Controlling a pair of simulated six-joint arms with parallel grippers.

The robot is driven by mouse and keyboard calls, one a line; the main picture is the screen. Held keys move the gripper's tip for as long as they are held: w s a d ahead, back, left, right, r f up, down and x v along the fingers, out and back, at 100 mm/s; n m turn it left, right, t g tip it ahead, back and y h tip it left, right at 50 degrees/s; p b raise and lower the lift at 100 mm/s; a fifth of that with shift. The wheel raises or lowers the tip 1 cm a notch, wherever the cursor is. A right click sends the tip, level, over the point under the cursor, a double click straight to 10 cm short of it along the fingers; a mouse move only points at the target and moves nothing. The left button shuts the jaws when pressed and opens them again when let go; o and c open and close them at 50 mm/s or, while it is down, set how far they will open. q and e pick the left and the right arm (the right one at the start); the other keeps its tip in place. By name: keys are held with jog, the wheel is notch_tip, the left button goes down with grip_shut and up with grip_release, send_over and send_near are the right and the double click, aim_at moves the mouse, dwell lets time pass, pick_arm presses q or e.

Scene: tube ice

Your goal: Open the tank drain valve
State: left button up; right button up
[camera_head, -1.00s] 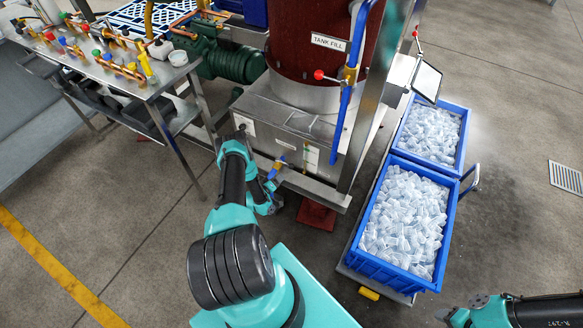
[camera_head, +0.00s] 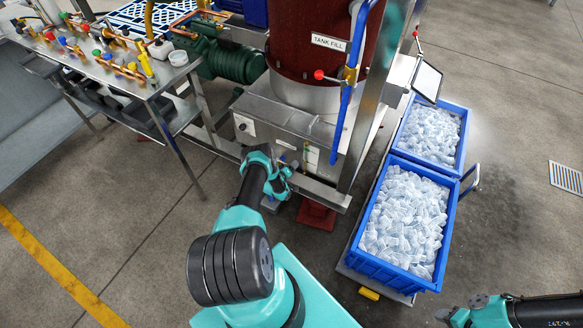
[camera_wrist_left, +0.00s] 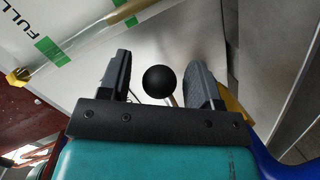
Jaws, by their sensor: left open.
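My left gripper (camera_head: 277,182) is low in front of the tank base (camera_head: 300,128) in the head view, where its fingers are hard to make out. In the left wrist view my left gripper (camera_wrist_left: 161,68) is open, with one dark finger on each side of a round black ball knob (camera_wrist_left: 160,82). A thin stem shows below the knob, which seems to be the drain valve's handle; contact with the fingers cannot be told. A brass-yellow part (camera_wrist_left: 236,112) shows beyond the right finger. The arm mostly hides the valve area in the head view.
A sight tube (camera_wrist_left: 95,42) beside a "FULL" label runs left of the fingers in the left wrist view. Blue ice crates (camera_head: 365,262) stand right of the tank. A steel table with valves (camera_head: 150,88) stands left. Floor in front is clear.

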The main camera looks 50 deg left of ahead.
pick_arm(q)
grip_shut()
dwell(0.6)
